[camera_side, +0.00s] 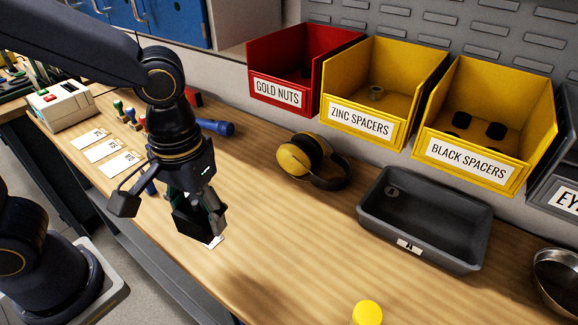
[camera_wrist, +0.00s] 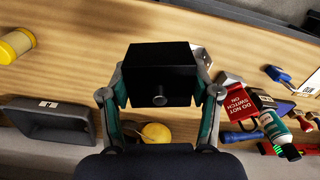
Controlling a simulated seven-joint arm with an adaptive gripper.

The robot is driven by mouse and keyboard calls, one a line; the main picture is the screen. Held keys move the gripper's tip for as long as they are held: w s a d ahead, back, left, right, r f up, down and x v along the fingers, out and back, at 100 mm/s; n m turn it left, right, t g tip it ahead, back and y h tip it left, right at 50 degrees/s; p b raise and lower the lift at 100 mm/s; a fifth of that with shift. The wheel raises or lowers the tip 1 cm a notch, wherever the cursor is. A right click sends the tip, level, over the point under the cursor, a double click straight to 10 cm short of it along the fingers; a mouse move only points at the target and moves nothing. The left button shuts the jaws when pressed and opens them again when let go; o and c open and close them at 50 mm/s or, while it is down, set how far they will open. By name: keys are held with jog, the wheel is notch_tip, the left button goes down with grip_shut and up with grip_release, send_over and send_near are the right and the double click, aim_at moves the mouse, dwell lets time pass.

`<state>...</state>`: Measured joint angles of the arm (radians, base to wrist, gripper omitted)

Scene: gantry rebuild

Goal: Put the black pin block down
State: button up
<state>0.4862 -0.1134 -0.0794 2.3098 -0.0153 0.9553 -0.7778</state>
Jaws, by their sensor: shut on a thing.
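In the wrist view my gripper (camera_wrist: 160,95) is shut on the black pin block (camera_wrist: 158,62), a dark box with a small round pin on the face toward the camera. In the side view my gripper (camera_side: 203,215) points down over the wooden bench, with the dark block (camera_side: 190,222) between its fingers. A small white card (camera_side: 215,242) shows on the bench just below and beside the block. Whether the block touches the bench cannot be told. My fingers hide part of the block in the side view.
Yellow-black ear muffs (camera_side: 310,160) and a grey tray (camera_side: 425,225) lie to the right. Bins for gold nuts (camera_side: 278,92), zinc spacers (camera_side: 358,118) and black spacers (camera_side: 465,160) line the back. A blue torch (camera_side: 215,127) lies behind. Bare wood (camera_side: 285,235) is between gripper and tray.

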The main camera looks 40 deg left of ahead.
jog(key=s+d+m, duration=0.2)
jog(key=s+d, duration=0.3)
send_over(291, 284)
jog(key=shift+m, duration=0.3)
notch_tip(291, 284, down, 9)
jog(key=shift+s+f, duration=0.1)
jog(key=shift+f, duration=1.75)
jog(key=shift+f, duration=0.1)
jog(key=o, duration=1.5)
